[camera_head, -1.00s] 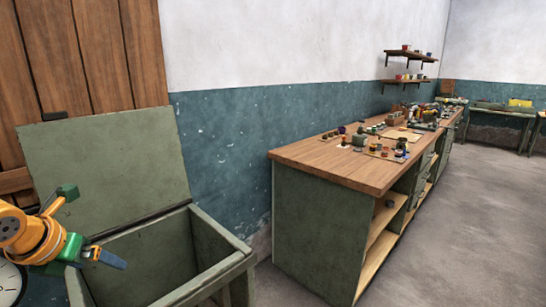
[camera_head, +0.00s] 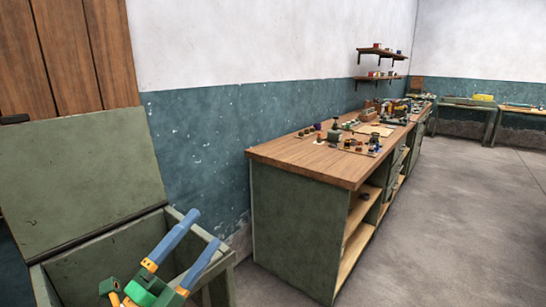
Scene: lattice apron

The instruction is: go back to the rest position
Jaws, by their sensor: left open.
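My left gripper (camera_head: 186,256) is at the bottom left of the head view, in front of and over the green chest (camera_head: 222,266). Its two blue fingers are spread apart with nothing between them, pointing up and to the right in the picture. The green gripper body and some orange parts show below the fingers at the picture's bottom edge. My right gripper is not in view.
The chest's lid (camera_head: 75,180) stands open against the wall. A long workbench (camera_head: 290,162) with several small items on top stands right of the chest. Wall shelves (camera_head: 380,78) and further tables (camera_head: 465,106) are behind. The floor (camera_head: 455,220) at the right is clear.

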